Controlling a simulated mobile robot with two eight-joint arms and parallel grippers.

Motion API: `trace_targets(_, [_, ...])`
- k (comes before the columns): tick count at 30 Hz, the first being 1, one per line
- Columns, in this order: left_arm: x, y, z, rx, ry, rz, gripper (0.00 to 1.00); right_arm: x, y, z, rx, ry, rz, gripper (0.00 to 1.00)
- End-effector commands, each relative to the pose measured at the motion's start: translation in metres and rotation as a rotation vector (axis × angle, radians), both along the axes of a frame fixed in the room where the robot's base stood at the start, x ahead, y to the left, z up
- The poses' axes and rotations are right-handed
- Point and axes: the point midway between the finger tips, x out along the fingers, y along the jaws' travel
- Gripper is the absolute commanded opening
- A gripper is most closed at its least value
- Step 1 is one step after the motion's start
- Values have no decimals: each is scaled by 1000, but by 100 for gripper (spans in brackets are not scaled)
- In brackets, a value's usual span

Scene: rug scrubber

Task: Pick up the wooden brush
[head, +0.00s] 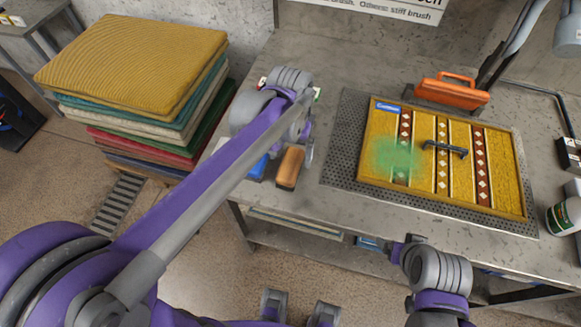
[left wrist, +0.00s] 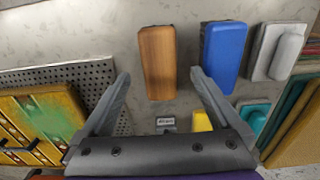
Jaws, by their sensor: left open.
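The wooden brush (head: 290,168) is a brown block lying on the grey table near its front left edge. In the left wrist view the brush (left wrist: 157,62) shows between and beyond the tips of my left gripper (left wrist: 160,76). The left gripper (head: 308,148) is open and empty, and the brush is not between its fingers. In the head view it hangs just behind and above the brush, partly hidden by my arm. My right gripper (head: 403,250) is by the table's front edge; its fingers are too small to read.
A blue brush (left wrist: 223,57) lies close beside the wooden one, with a grey-white brush (left wrist: 277,51) past it. A yellow patterned rug (head: 374,150) lies on a perforated mat (head: 340,150) to the right. Stacked rugs (head: 140,65) stand left. An orange tool (head: 450,93) is behind.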

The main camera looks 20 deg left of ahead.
Motion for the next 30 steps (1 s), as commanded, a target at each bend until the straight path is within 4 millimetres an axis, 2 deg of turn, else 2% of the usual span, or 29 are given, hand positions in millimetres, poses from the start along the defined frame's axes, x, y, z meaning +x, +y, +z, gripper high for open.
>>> trace_targets(5, [3, 0, -15, 0, -1, 0, 98, 0, 0, 0, 0, 0, 0, 86])
trace_targets(12, [7, -1, -49, 0, -1, 0, 98, -1, 0, -2, 0, 1, 0, 86])
trace_targets(21, [7, -1, -55, 0, -1, 0, 98, -1, 0, -3, 0, 1, 0, 86])
trace_targets(23, [7, -1, -55, 0, -1, 0, 90, -1, 0, -3, 0, 1, 0, 86])
trace_targets(30, [7, -1, -55, 0, -1, 0, 47, -1, 0, -3, 0, 1, 0, 86])
